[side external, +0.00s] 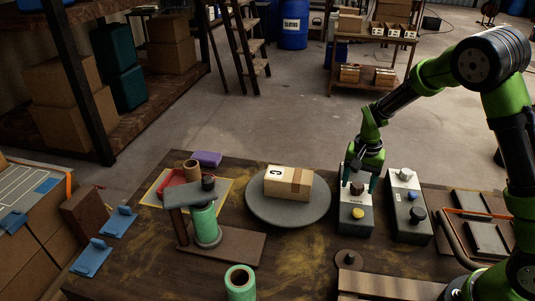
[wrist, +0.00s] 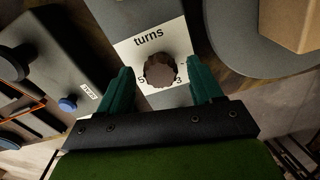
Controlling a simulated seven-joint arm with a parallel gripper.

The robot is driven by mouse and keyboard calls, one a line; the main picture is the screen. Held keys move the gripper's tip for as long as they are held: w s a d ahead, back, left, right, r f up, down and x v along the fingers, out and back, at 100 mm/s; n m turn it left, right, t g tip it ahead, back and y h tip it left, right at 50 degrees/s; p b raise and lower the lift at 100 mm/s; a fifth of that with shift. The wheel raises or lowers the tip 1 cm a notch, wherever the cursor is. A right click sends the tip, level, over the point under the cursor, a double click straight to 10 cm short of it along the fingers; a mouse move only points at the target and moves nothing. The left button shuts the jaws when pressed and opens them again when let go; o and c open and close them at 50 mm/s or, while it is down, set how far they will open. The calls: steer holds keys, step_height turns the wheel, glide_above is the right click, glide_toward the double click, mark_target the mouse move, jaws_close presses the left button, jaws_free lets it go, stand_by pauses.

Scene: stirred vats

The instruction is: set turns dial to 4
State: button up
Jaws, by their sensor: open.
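The turns dial (wrist: 160,70) is a brown, rough-edged knob on a white plate (wrist: 150,42) marked "turns", with a 5 at its left and a 3 at its right. My gripper (wrist: 162,84) is open, with one teal finger on each side of the dial. I cannot tell whether the fingers touch it. In the side external view my gripper (side external: 365,183) points down over the far part of a grey control box (side external: 355,222), and the dial (side external: 357,188) shows between the fingers. The dial's pointer setting cannot be read.
A round grey turntable (side external: 270,213) bearing a cardboard box (side external: 289,184) is to the left.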

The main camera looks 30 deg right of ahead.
mark_target(357, 184)
step_height(357, 184, up, 17)
stand_by(0.4)
steer(key=shift+f, duration=0.15)
steer(key=s+a+r+n+t+y, duration=0.1)
steer(key=s+a+r+n+t, duration=0.2)
steer(key=s, duration=0.5)
steer(key=s+a+r+n+t+y, duration=0.1)
steer(key=s+a+r+n+t, duration=0.1)
steer(key=s+a+n+t, duration=0.2)
steer(key=s+a, duration=0.2)
steer(key=s, duration=0.2)
steer(key=shift+s+a+r, duration=0.3)
steer(key=shift+s+r, duration=0.05)
steer(key=shift+r, duration=0.05)
